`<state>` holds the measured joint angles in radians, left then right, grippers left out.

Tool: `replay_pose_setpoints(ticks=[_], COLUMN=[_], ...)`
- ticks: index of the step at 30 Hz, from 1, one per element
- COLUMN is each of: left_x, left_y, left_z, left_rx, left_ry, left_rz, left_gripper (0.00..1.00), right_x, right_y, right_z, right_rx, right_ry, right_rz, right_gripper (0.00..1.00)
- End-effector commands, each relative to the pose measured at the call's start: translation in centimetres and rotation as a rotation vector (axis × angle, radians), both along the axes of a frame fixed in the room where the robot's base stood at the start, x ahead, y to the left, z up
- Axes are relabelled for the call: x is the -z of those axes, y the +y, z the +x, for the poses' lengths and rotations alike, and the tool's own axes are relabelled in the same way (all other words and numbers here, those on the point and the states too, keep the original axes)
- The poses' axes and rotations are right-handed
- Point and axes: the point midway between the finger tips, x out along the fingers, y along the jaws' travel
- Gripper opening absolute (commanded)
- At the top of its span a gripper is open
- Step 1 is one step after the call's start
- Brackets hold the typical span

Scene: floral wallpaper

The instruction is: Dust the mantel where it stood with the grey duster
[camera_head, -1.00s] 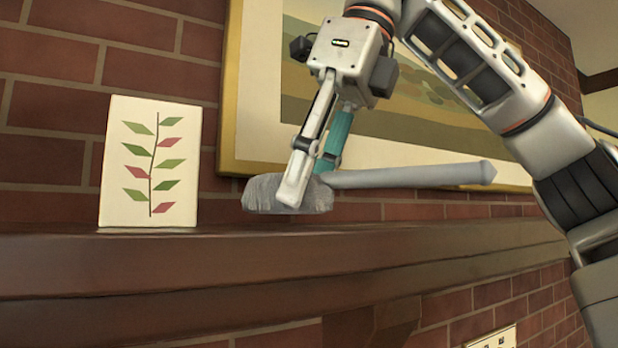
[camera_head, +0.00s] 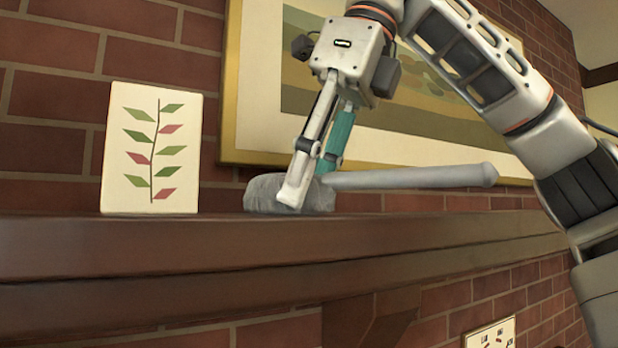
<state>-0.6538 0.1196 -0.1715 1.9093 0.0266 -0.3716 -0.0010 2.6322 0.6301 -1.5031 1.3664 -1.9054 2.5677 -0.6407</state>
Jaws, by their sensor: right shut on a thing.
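My right gripper (camera_head: 310,190) is shut on the grey duster and reaches down from the top of the view. The duster's fluffy grey head (camera_head: 265,195) shows around the fingers, and its smooth grey handle (camera_head: 410,177) sticks out to the right. The head's underside is level with the top edge of the dark brown mantel (camera_head: 150,250). I see the mantel almost edge-on, so I cannot tell whether the head touches it. My left gripper is not in view.
A cream card with red and green leaves (camera_head: 151,147) stands upright on the mantel, left of the duster. A gold-framed picture (camera_head: 232,90) hangs on the brick wall behind my gripper. Clear space lies between card and duster.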

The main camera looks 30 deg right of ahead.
Motion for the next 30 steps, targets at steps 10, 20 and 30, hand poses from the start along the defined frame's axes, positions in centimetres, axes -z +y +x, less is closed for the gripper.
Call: replay_pose_setpoints(ticks=[10,20,30], left_x=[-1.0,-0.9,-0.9], left_y=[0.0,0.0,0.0], left_z=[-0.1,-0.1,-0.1], left_rx=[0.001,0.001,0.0], left_ry=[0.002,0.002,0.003], left_rz=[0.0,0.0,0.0], left_gripper=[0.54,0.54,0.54], right_x=[-0.2,-0.1,0.1], right_y=[-2.6,-3.8,-6.1], right_z=[-0.2,-0.2,-0.4], right_rx=[0.003,0.002,0.002], right_ry=[-0.001,-0.002,0.0], right_rz=[0.001,0.001,0.0], right_gripper=[0.1,0.1,0.1])
